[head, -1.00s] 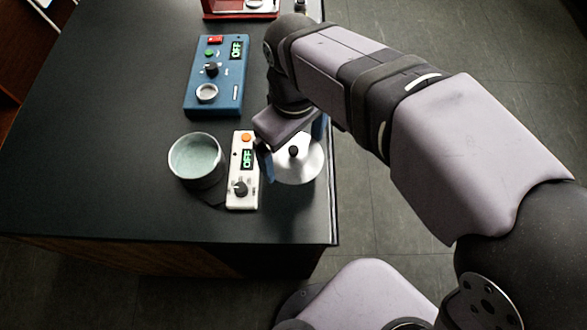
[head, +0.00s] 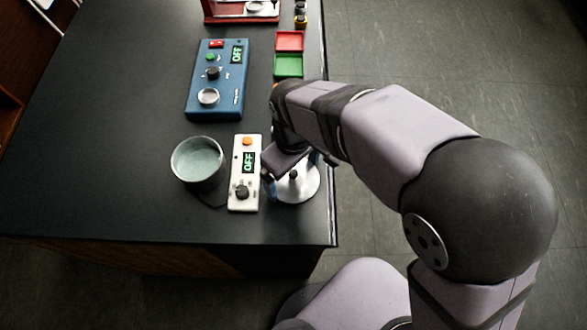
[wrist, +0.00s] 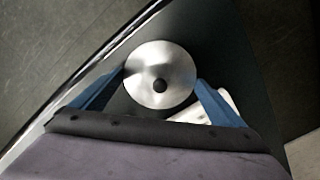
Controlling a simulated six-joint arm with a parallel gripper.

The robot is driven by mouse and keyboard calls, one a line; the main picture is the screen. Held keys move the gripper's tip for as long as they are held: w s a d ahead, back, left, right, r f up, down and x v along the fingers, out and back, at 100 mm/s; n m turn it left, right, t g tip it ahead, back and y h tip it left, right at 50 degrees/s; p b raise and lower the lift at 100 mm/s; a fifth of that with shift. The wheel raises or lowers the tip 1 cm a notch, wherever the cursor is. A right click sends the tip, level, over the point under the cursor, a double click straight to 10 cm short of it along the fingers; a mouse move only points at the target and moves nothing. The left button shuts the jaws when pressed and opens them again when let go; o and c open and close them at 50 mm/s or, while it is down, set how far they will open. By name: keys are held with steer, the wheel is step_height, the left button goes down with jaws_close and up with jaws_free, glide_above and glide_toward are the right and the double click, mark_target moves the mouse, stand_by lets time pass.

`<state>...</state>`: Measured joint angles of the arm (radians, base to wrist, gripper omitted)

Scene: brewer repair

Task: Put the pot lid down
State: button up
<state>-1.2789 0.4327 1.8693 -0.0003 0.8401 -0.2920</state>
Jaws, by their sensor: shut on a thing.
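The pot lid is a shiny silver disc with a black knob; it shows in the head view (head: 305,187) and the wrist view (wrist: 150,66). My gripper (wrist: 160,77) is shut on it, with a blue finger at each side of its rim. The lid is level, low over the dark table near its right edge. I cannot tell whether it touches the table. The grey-green pot (head: 198,176) stands open to the left, beyond a white control box. In the head view my wrist hides part of the lid.
The white control box (head: 245,200) with an OFF display stands close to the lid's left. A blue control box (head: 215,90) is farther back. Red (head: 289,41) and green (head: 288,65) trays lie behind my arm. The table's front is clear.

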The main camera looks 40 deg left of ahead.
mark_target(294, 173)
steer(key=shift+f, duration=0.25)
steer(key=o, duration=0.8)
steer(key=shift+c, duration=0.2)
steer(key=shift+r, duration=0.1)
steer(key=shift+r, duration=0.1)
step_height(294, 173, up, 12)
steer(key=b, duration=0.1)
steer(key=shift+b, duration=0.3)
steer(key=w+d+f+m, duration=0.3)
steer(key=w+d+m, duration=0.3)
steer(key=d, duration=0.4)
steer(key=w+d+f+m, duration=0.3)
steer(key=w+d, duration=0.5)
steer(key=d, duration=0.2)
steer(key=s+d+f+m, duration=0.2)
steer(key=d+f+m, duration=0.1)
steer(key=d, duration=0.6)
steer(key=s+d+f+m, duration=0.1)
steer(key=d+f+m, duration=0.2)
steer(key=d+m, duration=0.3)
steer(key=d, duration=0.4)
steer(key=shift+s, duration=0.35)
